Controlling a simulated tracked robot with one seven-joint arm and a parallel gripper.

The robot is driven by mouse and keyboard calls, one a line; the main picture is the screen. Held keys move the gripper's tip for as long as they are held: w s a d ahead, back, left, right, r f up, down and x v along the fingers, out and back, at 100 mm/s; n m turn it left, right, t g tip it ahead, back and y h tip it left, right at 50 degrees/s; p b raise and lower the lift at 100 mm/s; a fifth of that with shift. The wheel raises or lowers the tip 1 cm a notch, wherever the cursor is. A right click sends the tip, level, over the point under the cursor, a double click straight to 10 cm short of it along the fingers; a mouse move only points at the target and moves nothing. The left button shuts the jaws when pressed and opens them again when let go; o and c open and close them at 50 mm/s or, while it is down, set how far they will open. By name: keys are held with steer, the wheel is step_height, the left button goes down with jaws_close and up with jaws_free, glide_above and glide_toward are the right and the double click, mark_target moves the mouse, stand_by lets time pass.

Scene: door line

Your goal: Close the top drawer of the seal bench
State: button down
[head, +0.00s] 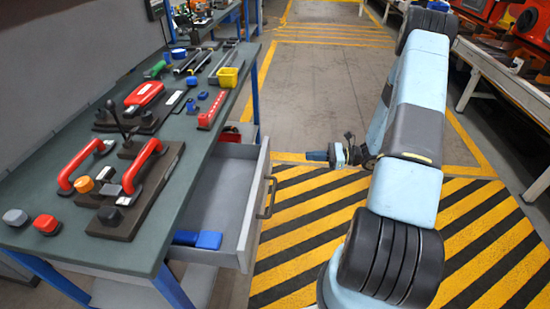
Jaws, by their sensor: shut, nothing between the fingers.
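The seal bench (45,202) stands at the left with a dark green top. Its top drawer (247,213) is pulled out toward the right, grey-white, with a dark handle (268,197) on its front. Inside the drawer lie a blue block (198,239) and, at the back, a red item (230,135). My gripper (308,155) is small in the head view, to the right of the drawer front and apart from it. It points left and is shut and empty; my arm reaches back from it on the right.
Red handles (80,165) on plates, a yellow bin (228,77), a red box (144,95) and several small parts cover the bench top. The yellow-and-black striped floor (300,235) right of the drawer is clear apart from my arm. Another bench (500,80) with orange items stands at the right.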

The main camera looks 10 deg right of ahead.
steer(key=w+a+f+m+t, duration=0.1)
steer(key=w+a, duration=0.4)
steer(key=a, duration=0.7)
steer(key=shift+a+f, duration=0.2)
steer(key=shift+f, duration=0.35)
